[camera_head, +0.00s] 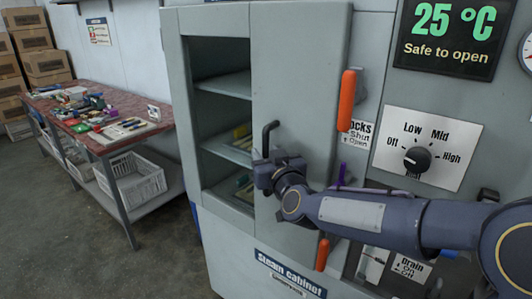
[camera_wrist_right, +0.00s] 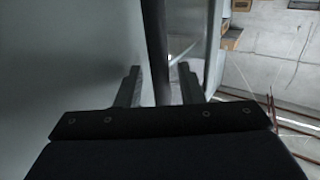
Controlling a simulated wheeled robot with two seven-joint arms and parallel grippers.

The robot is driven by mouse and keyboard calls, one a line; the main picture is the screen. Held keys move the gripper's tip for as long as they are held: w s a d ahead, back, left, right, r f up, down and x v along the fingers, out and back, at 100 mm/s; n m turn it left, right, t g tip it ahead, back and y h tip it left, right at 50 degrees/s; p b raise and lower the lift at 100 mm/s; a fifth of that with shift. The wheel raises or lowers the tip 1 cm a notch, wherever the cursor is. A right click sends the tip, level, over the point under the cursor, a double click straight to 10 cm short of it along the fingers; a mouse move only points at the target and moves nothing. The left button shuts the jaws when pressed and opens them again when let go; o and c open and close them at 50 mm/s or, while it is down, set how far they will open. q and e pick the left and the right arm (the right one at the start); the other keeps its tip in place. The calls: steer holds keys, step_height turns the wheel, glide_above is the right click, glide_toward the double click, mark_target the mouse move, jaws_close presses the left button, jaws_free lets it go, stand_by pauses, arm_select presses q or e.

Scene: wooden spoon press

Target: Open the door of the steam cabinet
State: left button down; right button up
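The grey steam cabinet (camera_head: 205,20) stands in the middle of the head view. Its door (camera_head: 300,85) is partly open, and shelves with several small items show through the gap at the left. The dark bar handle (camera_head: 267,135) is near the door's left edge. My right gripper (camera_head: 262,172) is at the handle's lower part. In the right wrist view, the handle bar (camera_wrist_right: 157,50) stands between the two fingers of my right gripper (camera_wrist_right: 158,88), with a visible gap on each side. My left gripper is not in view.
Orange lock levers (camera_head: 347,100) (camera_head: 322,255) are right of the door. A control panel with a knob (camera_head: 417,159) and a display reading 25 °C, "Safe to open" (camera_head: 447,30), are farther right. A cluttered table (camera_head: 160,128) stands left; floor between is clear.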

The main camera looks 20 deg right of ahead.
steer(key=shift+w, duration=0.25)
jaws_close()
steer(key=shift+a, duration=0.1)
